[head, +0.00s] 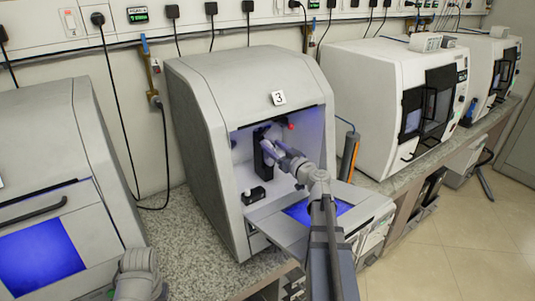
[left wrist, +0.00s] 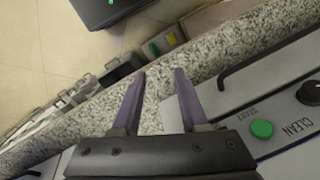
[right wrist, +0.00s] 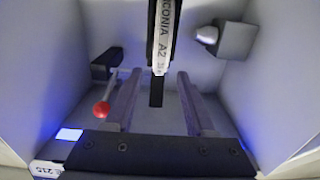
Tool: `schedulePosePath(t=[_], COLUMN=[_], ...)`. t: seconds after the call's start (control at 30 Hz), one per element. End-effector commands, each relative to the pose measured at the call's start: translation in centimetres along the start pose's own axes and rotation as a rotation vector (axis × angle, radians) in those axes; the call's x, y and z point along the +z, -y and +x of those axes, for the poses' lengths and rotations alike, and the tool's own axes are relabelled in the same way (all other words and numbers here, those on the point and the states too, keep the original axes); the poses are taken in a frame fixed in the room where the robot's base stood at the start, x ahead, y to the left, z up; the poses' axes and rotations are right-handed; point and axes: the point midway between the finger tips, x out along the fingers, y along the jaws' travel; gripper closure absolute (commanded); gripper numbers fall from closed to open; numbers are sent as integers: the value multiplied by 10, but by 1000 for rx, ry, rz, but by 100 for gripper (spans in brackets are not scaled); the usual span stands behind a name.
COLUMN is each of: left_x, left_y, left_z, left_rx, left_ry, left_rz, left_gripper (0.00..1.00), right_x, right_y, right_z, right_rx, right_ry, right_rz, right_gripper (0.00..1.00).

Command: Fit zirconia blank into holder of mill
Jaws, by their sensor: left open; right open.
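The mill with label 3 (head: 278,98) stands open, its front door (head: 350,207) folded down. The white labelled edge of the zirconia blank (right wrist: 162,45) shows upright within the dark holder (right wrist: 156,95) in the right wrist view. The dark holder also shows in the head view (head: 260,155); the blank is hard to make out there. My right gripper (right wrist: 154,76) is inside the chamber, open, with its fingers to either side of the lower holder and apart from it. My left gripper (left wrist: 158,72) is open and empty over the counter.
A red-knobbed lever (right wrist: 101,108) is left of the holder and a spindle-like fitting (right wrist: 207,35) is right. A panel with a green START button (left wrist: 262,129) lies near my left gripper. Other mills (head: 385,85) stand along the granite counter (head: 190,240).

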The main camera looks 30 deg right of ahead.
Motion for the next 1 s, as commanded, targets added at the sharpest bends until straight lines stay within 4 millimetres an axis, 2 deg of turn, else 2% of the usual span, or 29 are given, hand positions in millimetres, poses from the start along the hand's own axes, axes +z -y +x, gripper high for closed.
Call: schedulePosePath(t=[0.03,0.23,0.5,1.0], left_x=[0,0,0,0], left_y=[0,0,0,0], left_z=[-1,-1,-1,-1], left_rx=[0,0,0,0], left_ry=[0,0,0,0], left_rz=[0,0,0,0], left_gripper=[56,56,56,56], right_x=[-1,-1,-1,-1], right_y=[-1,-2,-2,-2], right_z=[10,38,41,41], right_rx=[-3,-3,-1,-1], right_ry=[0,0,0,0], right_rz=[0,0,0,0], right_gripper=[45,45,45,100])
